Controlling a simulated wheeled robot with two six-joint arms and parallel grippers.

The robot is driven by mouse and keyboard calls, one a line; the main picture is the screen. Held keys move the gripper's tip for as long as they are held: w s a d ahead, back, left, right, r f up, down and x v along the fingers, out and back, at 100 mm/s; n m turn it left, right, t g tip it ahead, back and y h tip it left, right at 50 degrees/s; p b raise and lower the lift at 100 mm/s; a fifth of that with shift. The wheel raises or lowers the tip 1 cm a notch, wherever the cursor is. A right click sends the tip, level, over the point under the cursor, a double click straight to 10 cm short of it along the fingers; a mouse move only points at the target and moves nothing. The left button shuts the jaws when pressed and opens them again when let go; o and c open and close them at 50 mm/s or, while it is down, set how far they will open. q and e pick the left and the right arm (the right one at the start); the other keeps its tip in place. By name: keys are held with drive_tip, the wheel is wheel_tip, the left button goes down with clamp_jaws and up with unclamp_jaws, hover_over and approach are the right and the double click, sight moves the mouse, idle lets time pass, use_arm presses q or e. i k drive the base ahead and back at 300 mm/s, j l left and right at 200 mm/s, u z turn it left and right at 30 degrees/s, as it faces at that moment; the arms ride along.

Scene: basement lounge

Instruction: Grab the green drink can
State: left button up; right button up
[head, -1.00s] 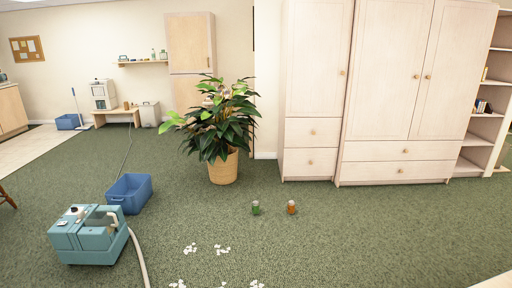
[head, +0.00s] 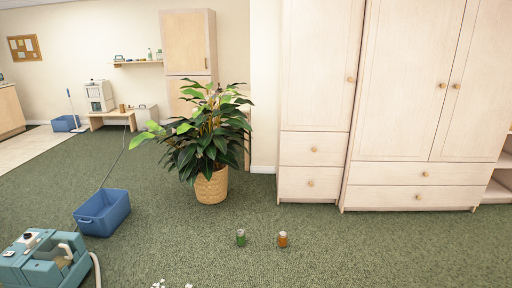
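The green drink can (head: 241,238) stands upright on the green carpet in the lower middle of the head view. An orange can (head: 283,240) stands a short way to its right, apart from it. Neither of my grippers shows in the head view, and nothing touches the green can.
A potted plant (head: 211,185) stands behind the cans to the left. A pale wardrobe (head: 400,110) lines the back right. A blue bin (head: 103,212) and a teal machine with a hose (head: 40,262) are at left. White scraps (head: 160,285) lie at the bottom edge. Carpet around the cans is clear.

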sight(241, 239)
drive_tip(key=i+l, duration=0.1)
drive_tip(key=i, duration=0.75)
drive_tip(key=i+l, duration=0.1)
drive_tip(key=i, duration=0.75)
